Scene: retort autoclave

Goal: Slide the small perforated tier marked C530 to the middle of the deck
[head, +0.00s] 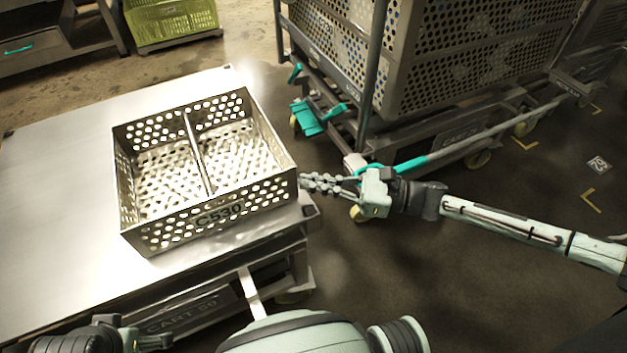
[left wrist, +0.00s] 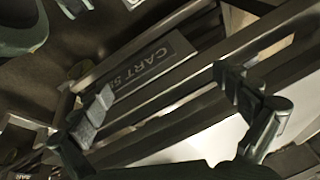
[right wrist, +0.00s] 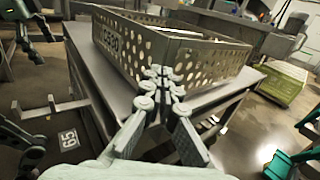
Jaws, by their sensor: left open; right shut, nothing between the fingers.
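The perforated metal tier marked C530 (head: 218,212) stands upright on the right part of the steel deck (head: 60,190) of a cart, close to its right edge. A divider splits it in two, and both halves look empty. My right gripper (head: 306,183) is shut and empty, with its fingertips at the tier's right front corner. In the right wrist view the shut fingers (right wrist: 160,75) meet the tier's corner (right wrist: 130,45); contact cannot be told for sure. My left gripper (left wrist: 165,95) is open and empty beside the cart's front frame, below the deck.
A tall cart with a large perforated basket (head: 480,50) stands behind on the right, with teal pedals (head: 318,118) near the floor. A green crate (head: 170,22) is at the back left. The deck left of the tier is bare.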

